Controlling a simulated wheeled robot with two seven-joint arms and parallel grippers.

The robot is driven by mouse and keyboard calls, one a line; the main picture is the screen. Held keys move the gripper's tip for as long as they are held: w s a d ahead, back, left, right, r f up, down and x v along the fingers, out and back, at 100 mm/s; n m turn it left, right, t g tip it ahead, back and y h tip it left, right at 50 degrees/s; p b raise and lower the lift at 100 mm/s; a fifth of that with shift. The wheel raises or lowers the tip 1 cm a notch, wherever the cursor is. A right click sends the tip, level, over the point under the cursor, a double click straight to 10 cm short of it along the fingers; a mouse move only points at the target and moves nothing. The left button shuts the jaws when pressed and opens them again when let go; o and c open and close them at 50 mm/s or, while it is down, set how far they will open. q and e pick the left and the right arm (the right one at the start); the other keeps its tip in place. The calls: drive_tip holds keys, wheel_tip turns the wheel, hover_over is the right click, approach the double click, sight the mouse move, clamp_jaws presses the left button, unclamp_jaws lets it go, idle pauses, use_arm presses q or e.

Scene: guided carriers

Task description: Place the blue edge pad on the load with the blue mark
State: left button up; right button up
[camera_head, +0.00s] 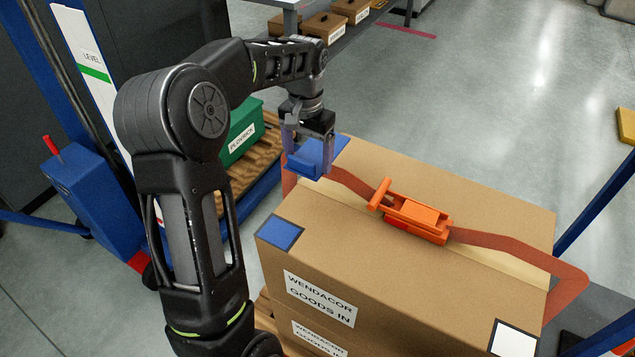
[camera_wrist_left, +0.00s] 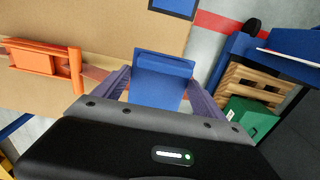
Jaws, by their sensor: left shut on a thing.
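My left gripper (camera_head: 308,140) is shut on the blue edge pad (camera_head: 312,158), an L-shaped piece. In the left wrist view the pad (camera_wrist_left: 160,82) sits between the two fingers of the gripper (camera_wrist_left: 158,98). The load is a large brown carton (camera_head: 400,200); the pad is at its far left edge, near the strap, and I cannot tell whether they touch. A blue mark (camera_head: 280,232) with a dark border lies on the carton's near left corner, apart from the pad. It also shows at the top of the left wrist view (camera_wrist_left: 174,5). My right gripper is not in view.
A red-brown strap (camera_head: 495,242) with an orange ratchet (camera_head: 415,218) crosses the carton. A white mark (camera_head: 513,340) is at its near right corner. A green box (camera_head: 240,131) stands on a wooden pallet left of the carton. A blue lift (camera_head: 95,185) is at left.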

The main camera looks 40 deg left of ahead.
use_arm(q)
hover_over(309, 195)
drive_tip(key=shift+f, duration=3.15)
drive_tip(key=shift+f+p, duration=0.35)
drive_tip(key=shift+f, duration=1.55)
drive_tip(key=shift+f, duration=0.2)
drive_tip(key=o, duration=1.3)
drive_tip(key=shift+o, duration=0.2)
wheel_tip(309, 195, up, 12)
drive_tip(key=shift+r, duration=0.25)
